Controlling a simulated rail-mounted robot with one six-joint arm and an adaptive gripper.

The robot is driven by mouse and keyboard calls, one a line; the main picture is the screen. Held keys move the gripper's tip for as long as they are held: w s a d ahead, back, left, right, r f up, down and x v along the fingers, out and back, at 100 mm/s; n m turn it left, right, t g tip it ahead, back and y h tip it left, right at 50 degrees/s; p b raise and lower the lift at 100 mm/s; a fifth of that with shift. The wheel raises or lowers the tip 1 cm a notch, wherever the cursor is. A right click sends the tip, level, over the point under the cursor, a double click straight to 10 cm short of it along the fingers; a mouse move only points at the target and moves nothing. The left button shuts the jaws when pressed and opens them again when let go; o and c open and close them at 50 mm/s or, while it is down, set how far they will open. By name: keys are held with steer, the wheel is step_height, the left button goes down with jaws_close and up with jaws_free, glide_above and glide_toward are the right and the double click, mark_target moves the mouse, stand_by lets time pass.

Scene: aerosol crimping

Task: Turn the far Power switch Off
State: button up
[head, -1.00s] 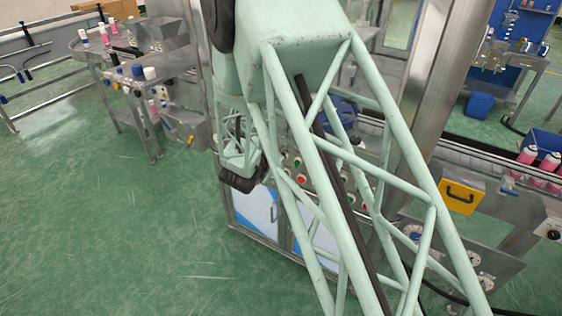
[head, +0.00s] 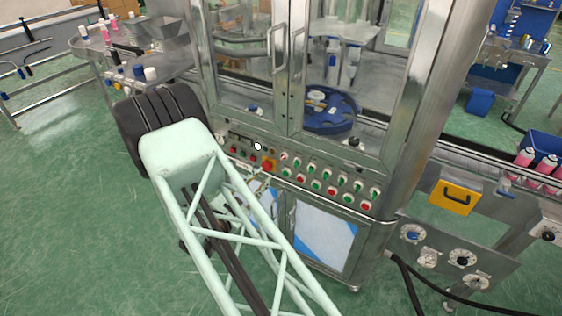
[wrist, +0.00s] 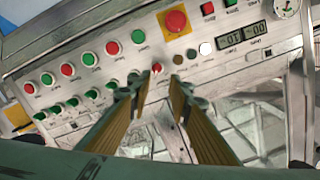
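The control panel (head: 318,180) runs along the front of the steel machine, with rows of green and red controls. In the wrist view the panel (wrist: 125,25) appears upside down. Its labels are too small to read, so I cannot tell which control is the far Power switch. My gripper (wrist: 160,92) is open, its two fingers apart and nothing seen between them. In the head view my gripper is mostly hidden behind my arm.
A red emergency button on a yellow plate (wrist: 176,20) stands out from the panel near two digital displays (wrist: 243,36). Glass doors (head: 240,50) with handles are above the panel. A yellow box (head: 455,197) and a conveyor with pink cans (head: 525,157) are at right.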

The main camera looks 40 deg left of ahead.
mark_target(282, 159)
steer(key=shift+s+d+f+t, duration=0.15)
steer(key=shift+s+d+f, duration=0.05)
steer(key=shift+s, duration=0.35)
steer(key=shift+s+d+f+t, duration=0.15)
steer(key=shift+s+d+f, duration=0.05)
steer(key=shift+s, duration=0.35)
steer(key=shift+w, duration=0.15)
steer(key=shift+w+a, duration=0.25)
steer(key=shift+w, duration=2)
steer(key=shift+w+a, duration=0.3)
steer(key=shift+w, duration=1.9)
steer(key=shift+w+a, duration=0.25)
steer(key=shift+w, duration=2)
steer(key=shift+c, duration=0.8)
jaws_close()
